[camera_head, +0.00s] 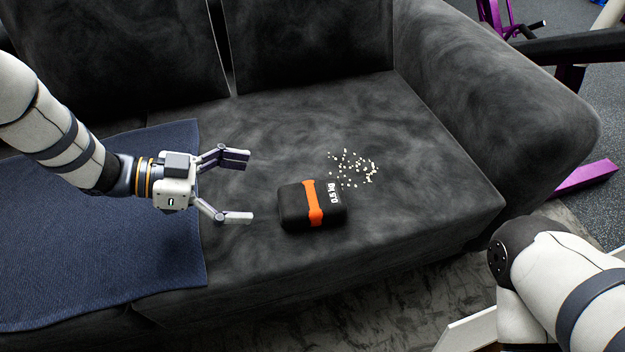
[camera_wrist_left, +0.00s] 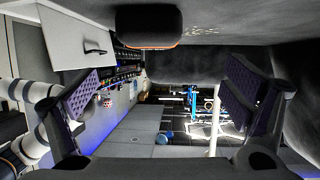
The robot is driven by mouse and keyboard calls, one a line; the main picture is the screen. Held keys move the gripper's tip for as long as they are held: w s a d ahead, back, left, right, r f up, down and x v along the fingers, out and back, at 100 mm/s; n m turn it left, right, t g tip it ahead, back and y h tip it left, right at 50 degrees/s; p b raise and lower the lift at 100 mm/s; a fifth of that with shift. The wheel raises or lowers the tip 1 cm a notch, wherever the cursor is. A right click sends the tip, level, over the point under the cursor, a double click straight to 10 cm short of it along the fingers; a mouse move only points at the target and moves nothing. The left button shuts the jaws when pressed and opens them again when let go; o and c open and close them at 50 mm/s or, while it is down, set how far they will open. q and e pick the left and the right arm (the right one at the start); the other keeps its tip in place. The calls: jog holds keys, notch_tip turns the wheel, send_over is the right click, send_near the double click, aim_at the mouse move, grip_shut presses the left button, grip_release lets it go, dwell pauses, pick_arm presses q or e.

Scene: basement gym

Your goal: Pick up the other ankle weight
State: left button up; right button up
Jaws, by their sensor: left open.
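A black ankle weight (camera_head: 297,207) with an orange strap and white "0.5 kg" lettering lies on the dark grey sofa seat (camera_head: 400,220). My left gripper (camera_head: 237,187) is open and empty, to the left of the weight and apart from it, with its fingers pointing toward it. In the left wrist view the weight (camera_wrist_left: 149,25) shows dark at the top, above the gap between the two open fingers (camera_wrist_left: 160,100). My right arm shows at the lower right of the head view, but its gripper is out of view.
Small pale crumbs (camera_head: 353,168) lie scattered behind and right of the weight. A blue blanket (camera_head: 100,240) covers the seat's left part. The sofa's armrest (camera_head: 500,110) rises at the right and its backrest (camera_head: 310,45) behind. Purple gym equipment (camera_head: 585,177) stands beyond the armrest.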

aim_at(299, 198)
pick_arm(q)
jog(key=x, duration=0.3)
jog(key=s+b+x, duration=0.1)
jog(key=x, duration=0.3)
jog(key=b+x, duration=0.1)
jog(key=x, duration=0.2)
jog(key=shift+s+d+f, duration=0.15)
jog(key=shift+d+f, duration=0.2)
jog(key=shift+d, duration=0.05)
jog(key=shift+d+f, duration=0.1)
jog(key=shift+d, duration=0.3)
jog(key=c, duration=1.7)
pick_arm(e)
jog(key=shift+x, duration=1.2)
